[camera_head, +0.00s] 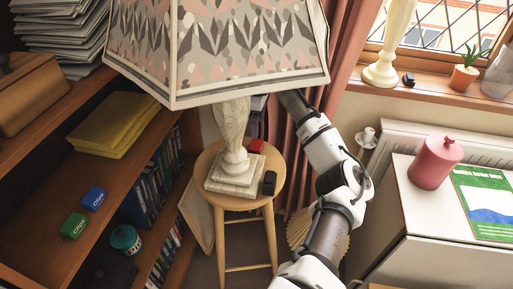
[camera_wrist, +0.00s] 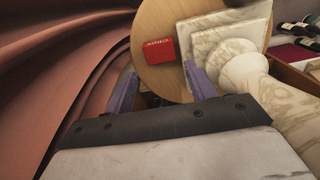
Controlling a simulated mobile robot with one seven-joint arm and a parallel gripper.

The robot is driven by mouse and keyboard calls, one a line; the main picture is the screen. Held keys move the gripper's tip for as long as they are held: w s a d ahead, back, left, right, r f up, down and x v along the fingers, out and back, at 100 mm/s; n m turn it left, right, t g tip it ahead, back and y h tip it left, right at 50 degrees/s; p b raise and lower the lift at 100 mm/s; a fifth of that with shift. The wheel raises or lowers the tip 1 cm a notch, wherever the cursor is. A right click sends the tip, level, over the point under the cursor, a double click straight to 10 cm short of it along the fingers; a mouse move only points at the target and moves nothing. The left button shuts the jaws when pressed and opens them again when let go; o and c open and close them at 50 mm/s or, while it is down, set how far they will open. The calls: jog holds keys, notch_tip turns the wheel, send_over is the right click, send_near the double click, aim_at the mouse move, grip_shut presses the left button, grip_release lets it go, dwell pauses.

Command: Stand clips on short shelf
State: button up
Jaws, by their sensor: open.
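A blue box (camera_head: 93,198) and a green box (camera_head: 74,226), both with lettering that looks like "Clips", lie on a shelf of the wooden bookcase (camera_head: 140,135) at left in the head view. They are apart from each other. I cannot tell which shelf is the short one. My gripper (camera_wrist: 163,88) is open, its two purple fingers apart with nothing between them. It is above the edge of the round stool (camera_wrist: 145,22), near a red box (camera_wrist: 159,49). In the head view my gripper is mostly hidden behind the lampshade.
A lamp with a marble base (camera_head: 236,178) and a large patterned shade (camera_head: 215,50) stands on the stool, beside a small black object (camera_head: 269,183). A yellow stack (camera_head: 125,123), a teal container (camera_head: 125,239) and binders occupy the bookcase. Curtains (camera_wrist: 75,70) hang close to my gripper.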

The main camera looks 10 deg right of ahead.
aim_at(257, 144)
notch_tip(257, 144, down, 9)
jog(key=shift+r, duration=0.15)
dwell(0.4)
jog(key=shift+c, duration=0.2)
jog(key=shift+w, duration=0.1)
jog(key=c, duration=0.7)
jog(key=shift+o, duration=0.2)
jog(key=shift+r, duration=0.15)
notch_tip(257, 144, up, 20)
jog(key=p, duration=0.1)
